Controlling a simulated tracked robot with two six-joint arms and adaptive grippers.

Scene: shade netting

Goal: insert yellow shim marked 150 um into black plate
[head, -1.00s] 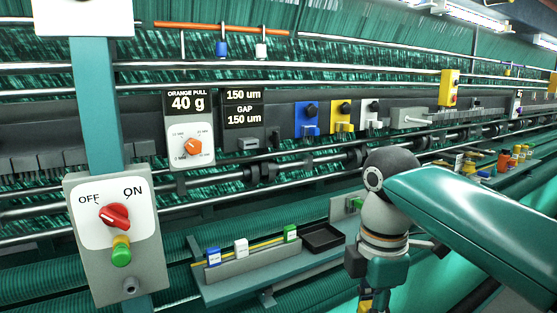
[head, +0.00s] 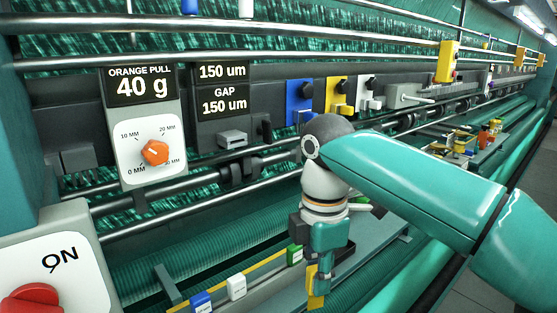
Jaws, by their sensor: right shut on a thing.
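A yellow shim (head: 315,290) hangs upright below my right gripper (head: 320,268), which is shut on it. Its marking cannot be read from here. A black plate (head: 212,124) on the grey rail carries the readings 150 um and GAP 150 um, with a small grey block (head: 233,138) on its lower part. My right gripper is lower and to the right of this plate, apart from it. My left gripper is not in view.
A rack below holds a blue block (head: 201,302), a white block (head: 236,287) and a green block (head: 294,255). An orange dial (head: 155,152) sits left of the plate. Metal bars (head: 150,222) run across. A red switch (head: 32,300) stands at lower left.

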